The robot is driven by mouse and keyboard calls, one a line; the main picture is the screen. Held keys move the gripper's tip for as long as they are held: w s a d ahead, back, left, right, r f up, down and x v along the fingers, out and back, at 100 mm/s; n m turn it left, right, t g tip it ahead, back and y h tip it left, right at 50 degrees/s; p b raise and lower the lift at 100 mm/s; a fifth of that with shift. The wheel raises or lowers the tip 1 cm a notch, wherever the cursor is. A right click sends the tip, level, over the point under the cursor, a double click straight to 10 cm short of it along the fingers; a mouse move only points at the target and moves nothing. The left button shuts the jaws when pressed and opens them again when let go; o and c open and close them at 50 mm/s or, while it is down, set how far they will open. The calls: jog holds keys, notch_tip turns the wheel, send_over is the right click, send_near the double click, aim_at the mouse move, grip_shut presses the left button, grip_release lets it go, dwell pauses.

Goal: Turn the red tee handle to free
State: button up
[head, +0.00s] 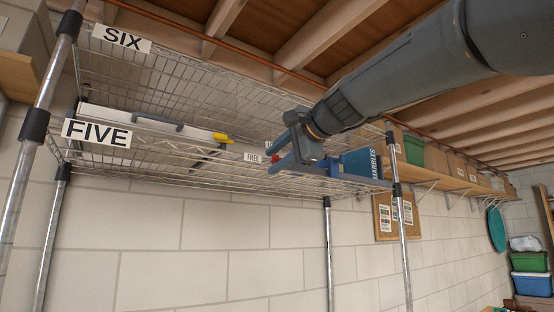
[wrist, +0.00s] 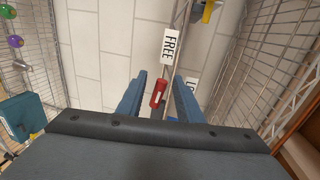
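The red tee handle (wrist: 158,93) shows in the wrist view between the two blue fingers of my gripper (wrist: 160,76), with a visible gap on each side. My gripper is open. In the head view my gripper (head: 277,152) is at the wire shelf marked FIVE, and only a little red of the handle shows by its fingers. A white FREE label (wrist: 169,46) lies just beyond the handle in the wrist view; it also shows in the head view (head: 253,157). A second label (wrist: 192,84), starting with "LO", is partly hidden by the right finger.
A blue MARBLES box (head: 358,163) stands close on the right. Wire shelf SIX (head: 170,75) is above, and a metal post (head: 400,205) stands at the right front.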

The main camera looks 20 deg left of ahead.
jog(key=b+v, duration=0.2)
jog(key=v, duration=0.5)
jog(key=shift+s+d, duration=0.25)
jog(key=shift+d, duration=0.05)
jog(key=shift+r, duration=0.1)
jog(key=o, duration=0.5)
jog(key=shift+m, duration=0.3)
jog(key=shift+o, duration=0.2)
jog(key=w+a+m+p, duration=0.1)
jog(key=m+p, duration=0.1)
jog(key=m, duration=0.3)
jog(key=w+a+f+m+y+p, duration=0.1)
jog(key=w+a+m+p, duration=0.1)
jog(key=m, duration=0.4)
jog(key=w+a+m+t+p, duration=0.1)
jog(key=w+m+p, duration=0.1)
jog(key=m+p, duration=0.2)
jog(key=shift+w+a+f+m+y, duration=0.25)
jog(key=shift+f+m+y, duration=0.15)
jog(key=shift+m, duration=0.5)
